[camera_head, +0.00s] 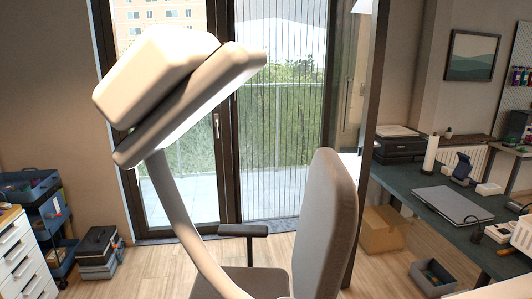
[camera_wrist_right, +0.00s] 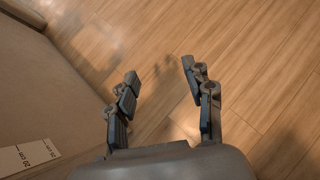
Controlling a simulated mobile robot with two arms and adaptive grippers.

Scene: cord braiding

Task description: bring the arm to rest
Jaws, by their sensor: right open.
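My right gripper (camera_wrist_right: 160,72) shows in the right wrist view. Its two dark jointed fingers are spread apart, with nothing between them. Beyond the fingers is bare wooden floor (camera_wrist_right: 225,40). No cord shows in either view. Neither gripper shows in the head view, and my left gripper is in neither view.
In the head view, a large pale padded block (camera_head: 150,75) on a curved pole (camera_head: 180,210) fills the near left. A grey chair (camera_head: 325,220) stands beside it. A desk (camera_head: 415,180) is at right. In the wrist view, a beige surface (camera_wrist_right: 40,90) with a ruler strip (camera_wrist_right: 25,157) lies left.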

